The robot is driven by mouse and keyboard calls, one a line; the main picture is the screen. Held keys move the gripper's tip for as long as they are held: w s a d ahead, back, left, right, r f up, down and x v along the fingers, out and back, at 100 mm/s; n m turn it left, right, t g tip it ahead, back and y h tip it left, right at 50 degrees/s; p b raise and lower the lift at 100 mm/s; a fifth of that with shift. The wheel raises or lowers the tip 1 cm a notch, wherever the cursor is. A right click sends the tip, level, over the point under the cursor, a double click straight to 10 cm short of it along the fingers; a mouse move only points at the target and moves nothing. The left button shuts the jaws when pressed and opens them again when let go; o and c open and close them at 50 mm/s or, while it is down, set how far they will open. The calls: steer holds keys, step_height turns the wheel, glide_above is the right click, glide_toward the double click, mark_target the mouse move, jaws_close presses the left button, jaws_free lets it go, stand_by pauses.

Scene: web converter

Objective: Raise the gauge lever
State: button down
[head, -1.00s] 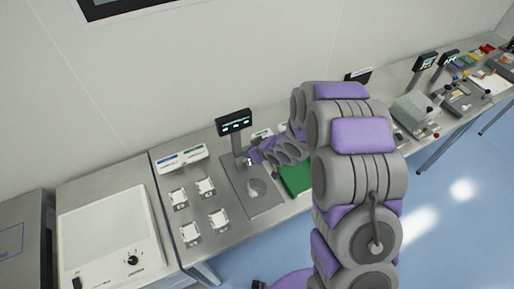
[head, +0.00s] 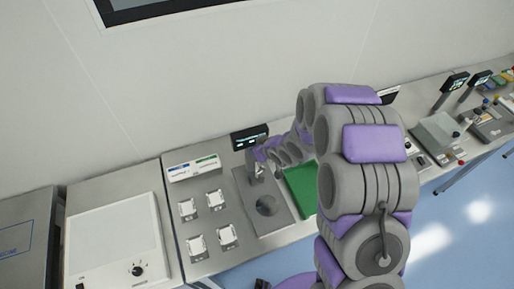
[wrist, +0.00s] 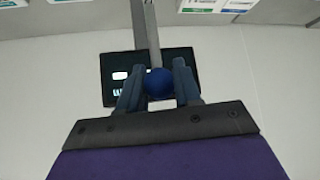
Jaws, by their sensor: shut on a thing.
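The gauge stands on a grey base plate (head: 283,212) on the steel bench, with a post and a dark display (head: 250,137) on top. My gripper (head: 256,168) is at the gauge post, just below the display. In the wrist view, my gripper (wrist: 158,85) has its two fingers on either side of a blue ball knob (wrist: 159,83), shut on it. The knob appears to be the end of the gauge lever; the lever's arm is hidden. The display (wrist: 112,75) shows behind the fingers, and a grey post (wrist: 146,28) runs above the knob.
Left of the gauge are several small white pads (head: 216,198) and a white labelled box (head: 194,168). A green mat (head: 301,188) lies to its right, partly behind my arm. Farther right are more instruments (head: 438,130). A white panel with a dial (head: 112,235) is at left.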

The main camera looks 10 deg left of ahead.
steer(key=c, duration=0.8)
jaws_free()
steer(key=shift+r, duration=0.1)
steer(key=b+v, duration=0.1)
steer(key=v, duration=1.6)
steer(key=shift+d, duration=0.15)
steer(key=shift+c, duration=0.5)
